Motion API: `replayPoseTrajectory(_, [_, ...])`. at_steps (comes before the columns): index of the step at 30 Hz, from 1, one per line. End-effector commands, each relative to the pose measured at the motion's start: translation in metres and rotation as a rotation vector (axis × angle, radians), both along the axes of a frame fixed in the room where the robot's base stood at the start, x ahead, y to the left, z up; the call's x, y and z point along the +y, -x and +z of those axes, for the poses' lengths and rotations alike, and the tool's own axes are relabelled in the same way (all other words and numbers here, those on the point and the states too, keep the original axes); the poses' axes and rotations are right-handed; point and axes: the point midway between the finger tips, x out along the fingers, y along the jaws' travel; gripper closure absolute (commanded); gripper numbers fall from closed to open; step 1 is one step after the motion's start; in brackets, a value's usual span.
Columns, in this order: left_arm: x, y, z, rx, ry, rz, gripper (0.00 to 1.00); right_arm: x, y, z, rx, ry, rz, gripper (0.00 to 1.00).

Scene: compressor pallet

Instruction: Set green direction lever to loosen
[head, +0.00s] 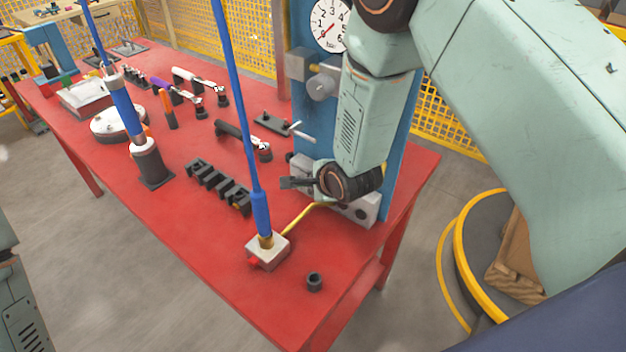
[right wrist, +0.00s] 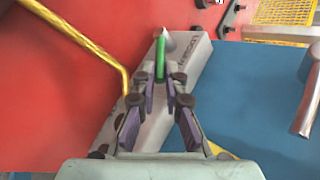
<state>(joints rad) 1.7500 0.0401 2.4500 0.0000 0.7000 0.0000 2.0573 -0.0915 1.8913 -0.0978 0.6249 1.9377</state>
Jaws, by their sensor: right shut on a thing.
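The green direction lever (right wrist: 160,57) stands out over a pale grey block (right wrist: 190,78) in the right wrist view. The block has small dark lettering near its far end, too small to read surely. My right gripper (right wrist: 160,86) is shut on the green lever, with a finger on each side of it. In the head view my right gripper (head: 292,183) is at the foot of the blue panel (head: 400,125), by the pale block (head: 360,210). The lever is hidden there by my gripper and wrist. My left gripper is not in view.
A yellow bent tube (head: 305,216) runs from the block to a small pale base (head: 268,248) with a blue rod (head: 260,205). A black socket (head: 314,281) stands nearby. A black rack (head: 217,187) and a ratchet (head: 240,139) lie left on the red table (head: 200,230).

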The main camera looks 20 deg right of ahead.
Motion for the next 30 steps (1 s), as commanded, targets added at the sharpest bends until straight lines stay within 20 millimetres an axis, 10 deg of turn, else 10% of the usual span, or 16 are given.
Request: replayPoseTrajectory(30, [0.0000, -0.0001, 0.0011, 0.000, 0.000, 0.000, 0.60, -0.0009, 0.0070, 0.0086, 0.005, 0.003, -0.001, 0.80])
